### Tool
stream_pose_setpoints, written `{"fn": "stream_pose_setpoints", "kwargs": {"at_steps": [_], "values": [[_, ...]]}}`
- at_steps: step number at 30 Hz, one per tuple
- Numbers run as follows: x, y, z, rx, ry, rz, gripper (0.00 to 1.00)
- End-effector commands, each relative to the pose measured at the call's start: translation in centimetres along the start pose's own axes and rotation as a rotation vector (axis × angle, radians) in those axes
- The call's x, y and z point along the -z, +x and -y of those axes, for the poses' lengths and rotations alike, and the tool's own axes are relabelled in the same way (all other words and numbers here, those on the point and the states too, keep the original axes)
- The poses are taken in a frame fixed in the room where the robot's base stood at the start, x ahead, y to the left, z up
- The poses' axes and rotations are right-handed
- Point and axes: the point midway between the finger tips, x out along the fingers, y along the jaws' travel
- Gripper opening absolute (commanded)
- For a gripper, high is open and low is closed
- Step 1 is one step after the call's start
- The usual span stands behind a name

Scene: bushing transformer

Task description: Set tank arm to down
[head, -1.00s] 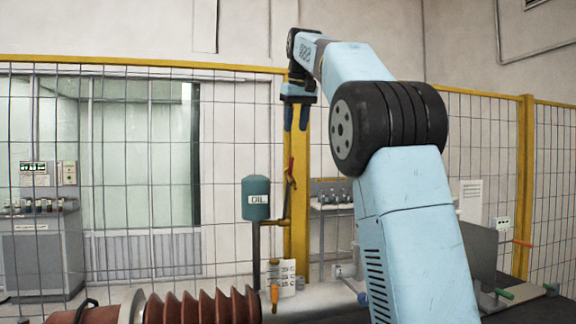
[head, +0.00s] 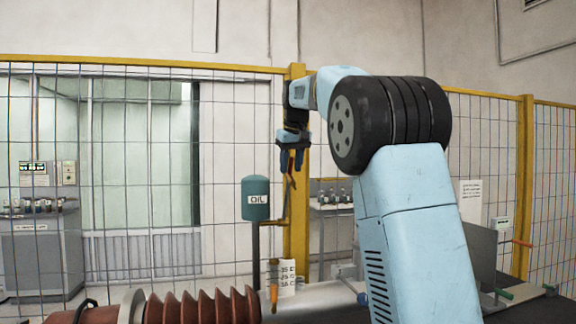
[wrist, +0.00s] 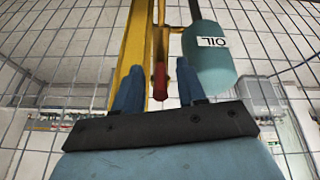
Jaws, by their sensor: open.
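The teal oil tank (head: 256,199) stands on a dark post before the yellow fence post. The tank arm is a lever beside the tank; its stem (head: 290,202) runs up from the yellow pipe, and its upper part is largely hidden behind my gripper in the head view. My gripper (head: 291,165) points down, open, at the top of the lever. In the wrist view the lever's red handle (wrist: 160,82) appears between the two blue fingertips of my gripper (wrist: 160,72). I cannot tell whether either finger touches it. The tank (wrist: 206,57) is to the right there.
A yellow-framed mesh fence (head: 140,68) runs behind the tank. A brown ribbed bushing (head: 205,308) lies low in front. A small orange-handled item (head: 273,285) and a paper sheet (head: 290,275) are below the tank. A shelf with bottles (head: 333,200) stands behind.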

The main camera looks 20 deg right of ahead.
Motion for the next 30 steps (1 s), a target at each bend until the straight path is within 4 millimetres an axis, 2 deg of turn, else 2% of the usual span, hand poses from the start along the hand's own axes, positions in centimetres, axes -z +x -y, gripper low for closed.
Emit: {"fn": "stream_pose_setpoints", "kwargs": {"at_steps": [8, 21, 30], "values": [[0.01, 0.12, 0.04, 0.000, -0.001, 0.000, 0.40], [0.02, 0.10, 0.08, 0.001, -0.001, 0.000, 0.00], [0.03, 0.09, 0.10, 0.001, -0.001, 0.000, 0.00]]}}
